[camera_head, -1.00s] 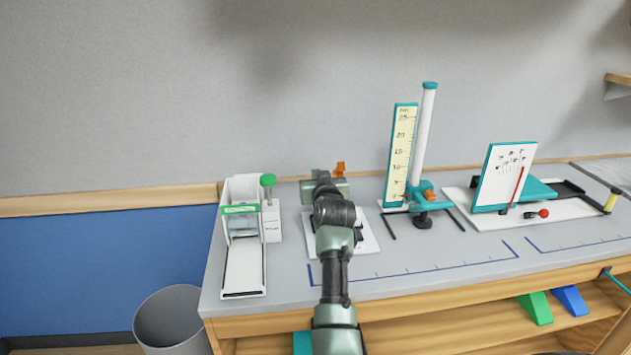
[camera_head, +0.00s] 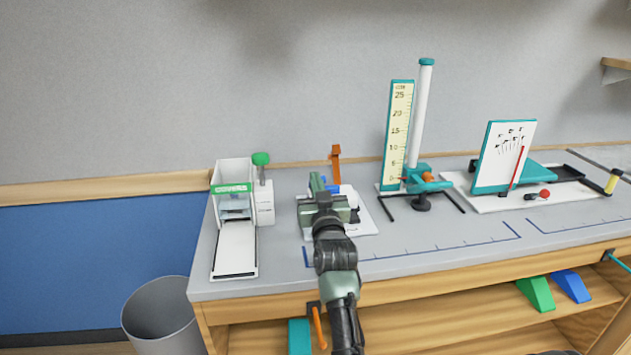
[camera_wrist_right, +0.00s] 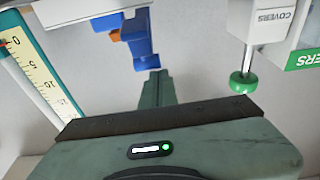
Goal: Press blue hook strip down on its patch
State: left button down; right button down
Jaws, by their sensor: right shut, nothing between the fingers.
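A blue piece (camera_head: 331,186), which seems to be the hook strip, shows just behind my right gripper (camera_head: 318,187) in the head view. In the right wrist view the blue piece (camera_wrist_right: 141,42) stands out from a white part, with a small orange bit beside it. My right gripper (camera_wrist_right: 157,80) is shut and empty, its tip close to the blue piece's lower end; I cannot tell whether they touch. The patch under the strip cannot be made out. My left gripper is not in view.
A white board (camera_head: 366,222) lies under my right gripper, with an orange upright (camera_head: 335,163) behind. A covers dispenser (camera_head: 234,205) with a green knob (camera_head: 261,158) stands left. A scale board (camera_head: 397,130) and white column (camera_head: 420,115) stand right. The bench front is clear.

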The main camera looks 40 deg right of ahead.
jog(key=shift+f, duration=0.3)
notch_tip(320, 180, up, 21)
jog(key=shift+f, duration=0.2)
dwell(0.4)
